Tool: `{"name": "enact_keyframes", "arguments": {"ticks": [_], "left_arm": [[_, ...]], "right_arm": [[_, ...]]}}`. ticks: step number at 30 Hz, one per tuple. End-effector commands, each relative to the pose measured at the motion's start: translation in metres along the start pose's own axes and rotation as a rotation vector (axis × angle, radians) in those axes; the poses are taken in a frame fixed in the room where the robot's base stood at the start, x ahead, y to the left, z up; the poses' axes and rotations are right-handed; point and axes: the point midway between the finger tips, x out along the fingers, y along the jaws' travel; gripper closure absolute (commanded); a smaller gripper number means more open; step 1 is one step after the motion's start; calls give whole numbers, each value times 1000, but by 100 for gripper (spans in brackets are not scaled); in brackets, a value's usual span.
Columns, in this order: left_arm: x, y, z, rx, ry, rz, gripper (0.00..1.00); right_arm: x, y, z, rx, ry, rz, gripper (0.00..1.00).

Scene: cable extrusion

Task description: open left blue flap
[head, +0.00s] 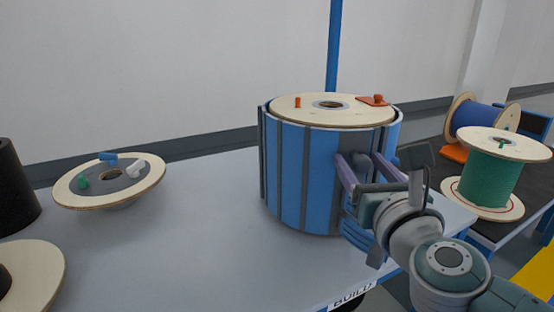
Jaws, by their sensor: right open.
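A drum (305,180) wrapped in curved blue panels with dark grey vertical strips stands on the grey table. Its left blue side (272,165) lies close around the drum, with a dark edge at the far left. I cannot tell where one flap ends and the other begins. My right gripper (357,158) is open at the front right of the drum, its two purple fingers apart and pointing at the blue wall. Whether they touch it is unclear. The gripper and wrist hide the drum's lower right. My left gripper is not in view.
A wooden disc (290,106) with orange parts tops the drum. A wooden reel (70,188) with small coloured pieces stands at left, near a black cylinder (14,187). Green (490,182) and blue (476,116) cable spools stand right. The table between is clear.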

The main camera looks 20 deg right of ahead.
Motion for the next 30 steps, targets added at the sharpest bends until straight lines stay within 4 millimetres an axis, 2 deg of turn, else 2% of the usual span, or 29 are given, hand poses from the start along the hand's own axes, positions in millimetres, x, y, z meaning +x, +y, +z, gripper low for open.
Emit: {"name": "enact_keyframes", "arguments": {"ticks": [5, 22, 30], "left_arm": [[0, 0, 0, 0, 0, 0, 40], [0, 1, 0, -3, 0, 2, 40], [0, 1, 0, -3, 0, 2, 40]], "right_arm": [[0, 0, 0, -1, 0, 0, 35], [0, 0, 0, -1, 0, 1, 100], [0, 0, 0, -1, 0, 0, 100]]}}
